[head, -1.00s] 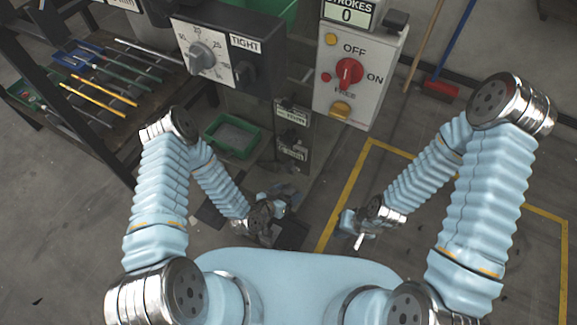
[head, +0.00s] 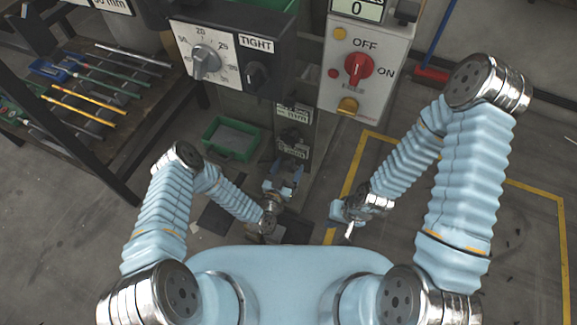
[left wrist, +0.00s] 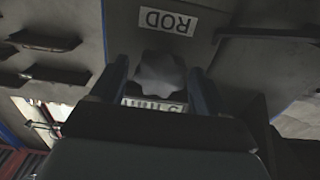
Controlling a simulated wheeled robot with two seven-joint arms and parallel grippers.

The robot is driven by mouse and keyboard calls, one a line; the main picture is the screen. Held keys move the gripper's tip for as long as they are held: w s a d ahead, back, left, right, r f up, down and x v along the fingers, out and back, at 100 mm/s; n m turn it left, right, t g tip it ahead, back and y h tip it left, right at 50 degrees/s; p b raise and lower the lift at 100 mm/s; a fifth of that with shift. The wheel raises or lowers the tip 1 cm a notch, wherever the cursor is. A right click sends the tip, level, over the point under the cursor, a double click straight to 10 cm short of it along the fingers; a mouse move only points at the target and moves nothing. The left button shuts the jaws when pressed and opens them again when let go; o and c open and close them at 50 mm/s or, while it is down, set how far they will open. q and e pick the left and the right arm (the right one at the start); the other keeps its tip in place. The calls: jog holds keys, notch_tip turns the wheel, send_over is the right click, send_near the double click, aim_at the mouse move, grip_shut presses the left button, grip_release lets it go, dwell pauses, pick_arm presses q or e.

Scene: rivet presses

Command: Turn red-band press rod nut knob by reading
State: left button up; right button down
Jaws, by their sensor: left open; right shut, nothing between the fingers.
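In the left wrist view a dark lobed knob (left wrist: 160,72) sits below an upside-down "ROD" label (left wrist: 169,21), with a partly hidden scale label (left wrist: 150,104) under it. My left gripper (left wrist: 160,82) is open, with one finger on each side of the knob in the picture; I cannot tell if they touch it. In the head view my left gripper (head: 284,180) is at the low end of the narrow press column (head: 297,118), and hides that knob. My right gripper (head: 343,216) is shut and empty, to the right over the floor. No red band shows.
Above are a grey dial (head: 205,62) with a "TIGHT" label (head: 257,44) and a white switch box (head: 366,70) with a red knob. A green bin (head: 231,138) lies left of the column. A rod rack (head: 95,85) stands at left.

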pick_arm(q)
jog(key=shift+w+d, duration=0.2)
jog(key=shift+w, duration=0.2)
jog(key=c, duration=1)
jog(key=shift+o, duration=0.2)
